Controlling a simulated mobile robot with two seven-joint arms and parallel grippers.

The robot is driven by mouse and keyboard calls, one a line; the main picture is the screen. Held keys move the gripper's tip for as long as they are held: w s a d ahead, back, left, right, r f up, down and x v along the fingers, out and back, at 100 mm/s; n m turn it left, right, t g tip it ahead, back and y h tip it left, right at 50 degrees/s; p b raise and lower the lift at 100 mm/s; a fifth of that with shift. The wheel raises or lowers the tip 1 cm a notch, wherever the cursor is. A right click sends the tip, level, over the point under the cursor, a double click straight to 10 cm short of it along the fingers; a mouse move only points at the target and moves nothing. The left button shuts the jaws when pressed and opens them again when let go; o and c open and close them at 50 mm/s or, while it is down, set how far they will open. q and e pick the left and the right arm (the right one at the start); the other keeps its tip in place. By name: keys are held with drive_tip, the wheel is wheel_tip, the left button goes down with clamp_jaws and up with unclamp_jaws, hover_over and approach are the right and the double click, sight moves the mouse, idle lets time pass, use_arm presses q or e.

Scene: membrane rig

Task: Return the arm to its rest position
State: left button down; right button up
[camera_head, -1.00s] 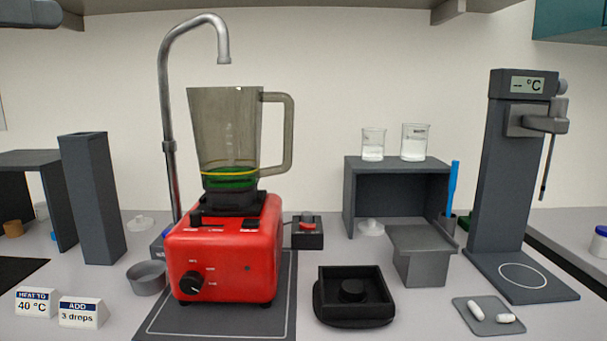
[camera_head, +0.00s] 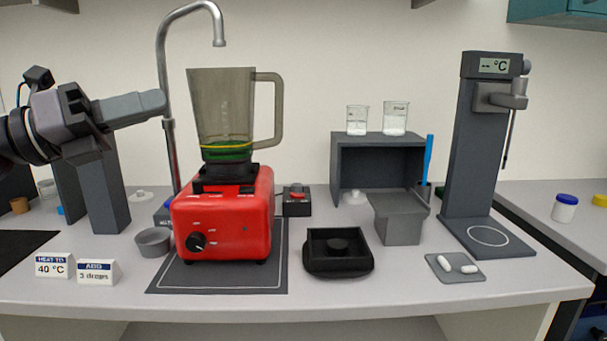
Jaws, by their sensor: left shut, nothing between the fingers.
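My left gripper (camera_head: 150,101) comes in from the left edge at mid height, its fingers pointing right. It is shut and empty. Its tip is in front of the tap's upright pipe in the picture, left of the blender jug; I cannot tell the exact depth. The jug (camera_head: 225,105) is smoky clear with a green layer at its bottom and stands on the red blender base (camera_head: 222,215). My right gripper does not show.
A grey tower (camera_head: 100,195) stands behind my left arm. The tap (camera_head: 168,85) rises beside the blender. Right of it are a black tray (camera_head: 338,265), a grey shelf (camera_head: 345,165) with two beakers on top, and a °C stand (camera_head: 475,150). Two small signs stand front left.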

use_arm(q)
wheel_tip(320, 180, down, 33)
drive_tip(key=n+t+y+p, duration=0.2)
drive_tip(key=n+t+y, duration=0.8)
drive_tip(key=n, duration=1.8)
drive_tip(key=s+f+n+g+y, duration=0.5)
drive_tip(key=s+f+n+g, duration=0.3)
drive_tip(key=s+f, duration=1.3)
wheel_tip(320, 180, down, 4)
drive_tip(key=n, duration=0.3)
drive_tip(key=shift+g+y+p, duration=0.3)
drive_tip(key=shift+g+y, duration=0.1)
